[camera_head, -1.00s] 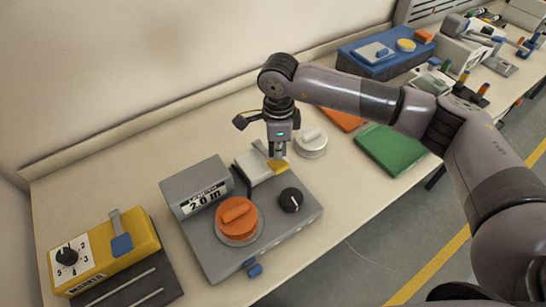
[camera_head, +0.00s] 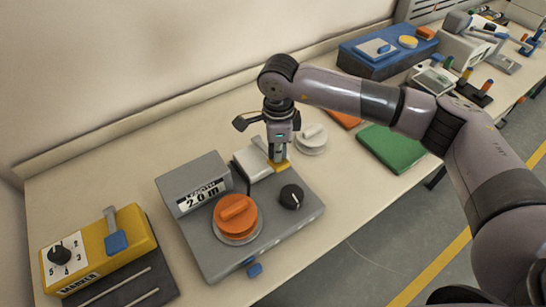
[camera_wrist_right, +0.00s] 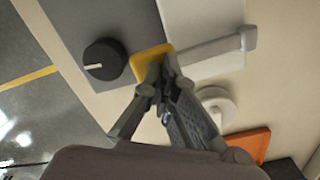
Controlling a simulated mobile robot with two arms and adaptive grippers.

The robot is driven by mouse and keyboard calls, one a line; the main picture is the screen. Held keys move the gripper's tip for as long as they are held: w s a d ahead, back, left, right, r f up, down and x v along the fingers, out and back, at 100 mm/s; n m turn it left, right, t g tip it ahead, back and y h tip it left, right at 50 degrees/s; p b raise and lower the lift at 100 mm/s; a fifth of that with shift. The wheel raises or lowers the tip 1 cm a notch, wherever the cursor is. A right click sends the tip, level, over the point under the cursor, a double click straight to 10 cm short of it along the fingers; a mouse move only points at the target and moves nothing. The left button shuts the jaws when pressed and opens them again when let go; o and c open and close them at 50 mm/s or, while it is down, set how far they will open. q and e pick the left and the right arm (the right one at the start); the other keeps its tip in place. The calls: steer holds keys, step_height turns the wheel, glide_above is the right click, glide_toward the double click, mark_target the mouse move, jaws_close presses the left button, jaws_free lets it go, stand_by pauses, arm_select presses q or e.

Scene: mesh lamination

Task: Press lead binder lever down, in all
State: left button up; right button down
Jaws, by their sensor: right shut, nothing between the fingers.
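A grey machine (camera_head: 258,239) with a "LENGTH 2.0 m" display stands on the bench. On its back right part sits a white block with a light grey lever (camera_wrist_right: 215,45) that ends in a yellow pad (camera_head: 284,168). The pad also shows in the wrist view (camera_wrist_right: 143,57). My right gripper (camera_head: 277,159) points down with its fingers shut and empty. Its tips are at the yellow pad and appear to touch it, hiding part of it. My left gripper is not in view.
An orange knob (camera_head: 235,215) and a black dial (camera_head: 291,197) stand on the same machine. A yellow box (camera_head: 105,253) with a blue-tipped lever is at the left. A round white piece (camera_head: 312,140) and a green plate (camera_head: 391,149) lie to the right.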

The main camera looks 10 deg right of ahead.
steer(key=shift+f+b, duration=1.75)
steer(key=shift+f, duration=0.1)
steer(key=shift+r, duration=0.1)
step_height(320, 180, up, 2)
steer(key=shift+p, duration=0.55)
steer(key=shift+r+p, duration=1.45)
steer(key=shift+r, duration=2.35)
